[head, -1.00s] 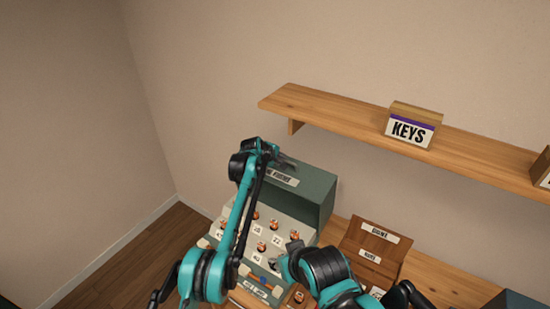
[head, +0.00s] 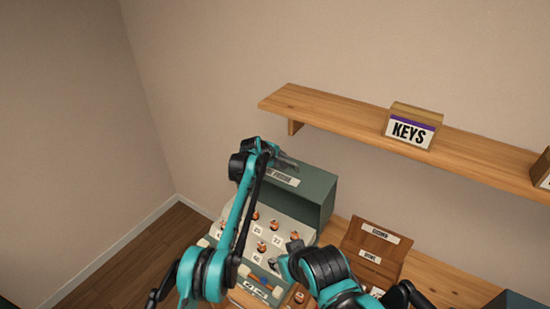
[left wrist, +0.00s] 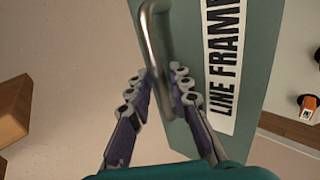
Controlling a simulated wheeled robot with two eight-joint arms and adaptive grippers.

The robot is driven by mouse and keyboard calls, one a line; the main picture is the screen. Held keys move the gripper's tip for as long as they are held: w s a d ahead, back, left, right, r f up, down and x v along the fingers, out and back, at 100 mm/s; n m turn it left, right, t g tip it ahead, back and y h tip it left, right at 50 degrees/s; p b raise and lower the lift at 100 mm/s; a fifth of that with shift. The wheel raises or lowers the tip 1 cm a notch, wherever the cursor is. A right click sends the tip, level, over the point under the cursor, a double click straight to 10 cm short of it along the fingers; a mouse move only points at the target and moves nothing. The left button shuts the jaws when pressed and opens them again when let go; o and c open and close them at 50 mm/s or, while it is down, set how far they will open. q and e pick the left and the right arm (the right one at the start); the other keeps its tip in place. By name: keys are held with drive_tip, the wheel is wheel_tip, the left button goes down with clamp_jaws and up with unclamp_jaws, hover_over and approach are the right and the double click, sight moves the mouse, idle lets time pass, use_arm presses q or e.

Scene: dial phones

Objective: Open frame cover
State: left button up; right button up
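The line frame is a green box (head: 318,195) with a sloped light panel of numbered jacks below it. Its green cover (left wrist: 248,60) has a white label (left wrist: 222,70) that reads "LINE FRAM…" and a metal bar handle (left wrist: 153,40). My left gripper (head: 288,162) is at the top of the box.
A wooden shelf (head: 330,113) on the wall holds a box labelled "KEYS" (head: 411,128). A brown labelled rack (head: 372,248) stands right of the line frame on the wooden table (head: 432,272). Small jacks and cords are near my arms.

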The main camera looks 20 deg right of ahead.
use_arm(q)
drive_tip(key=v, duration=1.1)
drive_tip(key=shift+s+a, duration=0.2)
drive_tip(key=s+a+m+t+y+b, duration=0.15)
drive_tip(key=s+a+b, duration=0.5)
drive_tip(key=a, duration=0.75)
drive_tip(key=s+a+m+y+b, duration=0.2)
drive_tip(key=s+a+b, duration=0.45)
drive_tip(key=a, duration=0.75)
drive_tip(key=s+a+f+m+y+b, duration=0.1)
drive_tip(key=s+a+f+b, duration=0.1)
drive_tip(key=s+a+f, duration=0.4)
drive_tip(key=s+a+f+m+y+b, duration=0.1)
drive_tip(key=s+a+f+b, duration=0.2)
drive_tip(key=s, duration=0.9)
drive_tip(key=s+a+f+m+y+b, duration=0.1)
drive_tip(key=s+a+f+y+b, duration=0.1)
drive_tip(key=s+a+f, duration=0.7)
wheel_tip(320, 180, down, 3)
drive_tip(key=shift+a+f+m+b, duration=0.15)
drive_tip(key=shift+a+m+b, duration=0.15)
drive_tip(key=shift+b, duration=0.25)
